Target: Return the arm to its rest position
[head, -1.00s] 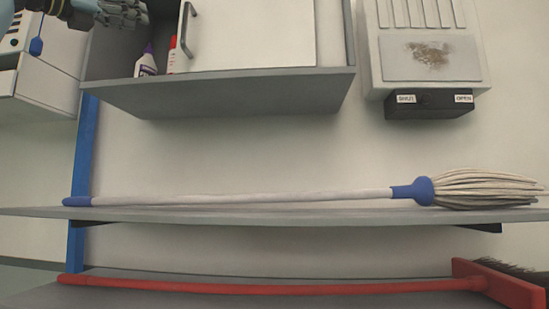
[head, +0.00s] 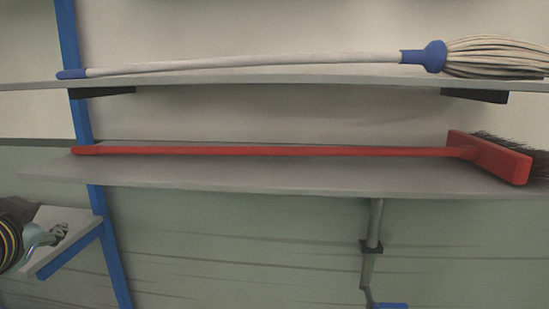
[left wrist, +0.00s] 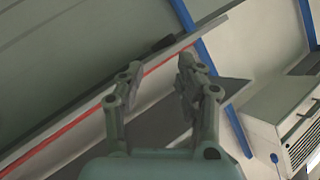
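My left gripper (head: 60,231) is small at the lower left of the head view, in front of a small grey shelf. In the left wrist view its two fingers (left wrist: 160,68) are spread apart, with nothing held between them. My left arm comes in from the left edge of the head view. My right gripper is in neither view.
A mop (head: 250,62) lies on the upper shelf (head: 300,82). A red broom (head: 270,151) lies on the lower shelf (head: 270,175). A blue post (head: 75,70) stands at the left. A white cabinet (left wrist: 280,110) shows at the right in the left wrist view.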

